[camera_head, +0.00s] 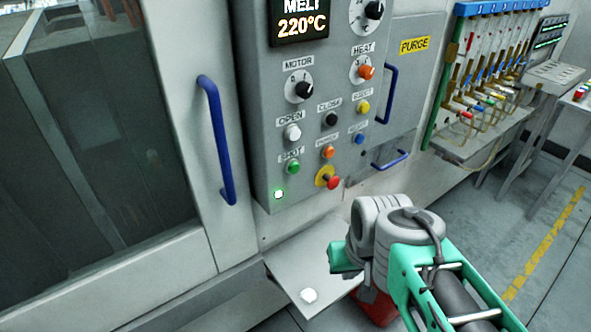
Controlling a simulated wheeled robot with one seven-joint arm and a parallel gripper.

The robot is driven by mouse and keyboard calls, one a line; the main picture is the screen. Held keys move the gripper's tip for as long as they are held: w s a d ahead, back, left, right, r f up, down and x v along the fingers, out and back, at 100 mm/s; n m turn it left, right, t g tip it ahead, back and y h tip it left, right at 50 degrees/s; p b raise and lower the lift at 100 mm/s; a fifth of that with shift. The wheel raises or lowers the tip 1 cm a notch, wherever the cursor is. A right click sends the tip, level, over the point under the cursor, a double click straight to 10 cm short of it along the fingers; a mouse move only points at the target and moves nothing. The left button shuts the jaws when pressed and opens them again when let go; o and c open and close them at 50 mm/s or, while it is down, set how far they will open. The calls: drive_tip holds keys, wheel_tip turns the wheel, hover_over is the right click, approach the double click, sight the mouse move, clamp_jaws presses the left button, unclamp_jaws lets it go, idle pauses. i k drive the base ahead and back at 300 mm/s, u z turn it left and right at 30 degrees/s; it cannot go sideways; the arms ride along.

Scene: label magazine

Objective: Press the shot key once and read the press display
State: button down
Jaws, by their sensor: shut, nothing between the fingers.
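The shot key is a green button (293,167) under a "SHOT" label on the grey control panel (330,120). The press display (300,20) at the panel's top is dark and cut by the frame edge; it reads "MELT 220°C". My gripper (343,262) is below and right of the panel, apart from the shot key, over the right side of a small grey shelf. Its fingers look shut and empty, though the arm partly hides them.
A lit white-green lamp (279,195) sits below the shot key. Close by are an orange key (328,152), a white key (292,132) and a red emergency button (333,182). A blue handle (216,140) stands left. A white piece (309,295) lies on the shelf (300,272).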

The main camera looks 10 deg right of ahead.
sight(294, 168)
drive_tip(key=z, duration=2.55)
drive_tip(key=k, duration=1.7)
drive_tip(key=u, duration=2.35)
drive_tip(key=i, duration=0.5)
drive_tip(key=z, duration=0.05)
